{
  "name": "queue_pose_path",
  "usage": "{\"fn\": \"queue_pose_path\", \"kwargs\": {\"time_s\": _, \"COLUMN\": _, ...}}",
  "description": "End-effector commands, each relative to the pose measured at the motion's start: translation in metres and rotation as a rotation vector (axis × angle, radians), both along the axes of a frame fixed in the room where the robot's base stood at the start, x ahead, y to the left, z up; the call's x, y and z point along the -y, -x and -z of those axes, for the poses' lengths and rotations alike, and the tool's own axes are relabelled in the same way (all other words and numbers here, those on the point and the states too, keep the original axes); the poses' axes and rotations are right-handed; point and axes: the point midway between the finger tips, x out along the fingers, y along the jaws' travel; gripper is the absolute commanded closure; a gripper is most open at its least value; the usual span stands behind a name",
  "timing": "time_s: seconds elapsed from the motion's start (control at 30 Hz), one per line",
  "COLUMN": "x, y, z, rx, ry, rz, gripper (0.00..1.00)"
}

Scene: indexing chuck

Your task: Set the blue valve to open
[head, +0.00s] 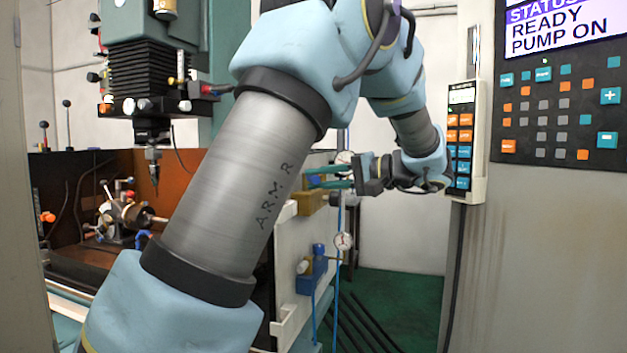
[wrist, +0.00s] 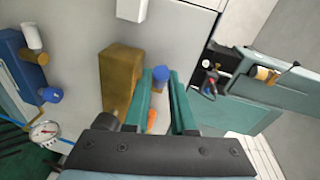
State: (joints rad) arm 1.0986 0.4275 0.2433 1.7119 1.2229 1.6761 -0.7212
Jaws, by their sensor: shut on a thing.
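A blue valve knob (wrist: 160,76) sits beside a brass block (wrist: 120,82) on the pale machine panel. My gripper (wrist: 164,78) has its green fingers on either side of this knob and is shut on it. In the head view, my gripper (head: 312,177) reaches in from the right, and a bit of the blue knob shows between the fingers above the brass block (head: 308,202). The fingers hide part of the knob, and I cannot read its setting. A small orange part (wrist: 151,120) shows between the fingers.
A blue block (wrist: 22,72) with a white and a blue knob is on the same panel, lower in the head view (head: 312,278). A pressure gauge (wrist: 44,131) is near it. A button pendant (head: 461,140) hangs close to my wrist.

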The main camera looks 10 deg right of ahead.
Motion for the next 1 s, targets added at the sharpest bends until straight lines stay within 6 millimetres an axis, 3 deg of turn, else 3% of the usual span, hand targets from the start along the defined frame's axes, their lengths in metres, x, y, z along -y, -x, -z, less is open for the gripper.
{"fn": "queue_pose_path", "kwargs": {"time_s": 0.4, "x": 0.017, "y": -0.011, "z": -0.004, "rx": -0.002, "ry": -0.003, "rz": -0.375, "gripper": 1.00}}
{"fn": "queue_pose_path", "kwargs": {"time_s": 1.0, "x": 0.024, "y": -0.023, "z": -0.006, "rx": -0.001, "ry": -0.004, "rz": -0.668, "gripper": 1.00}}
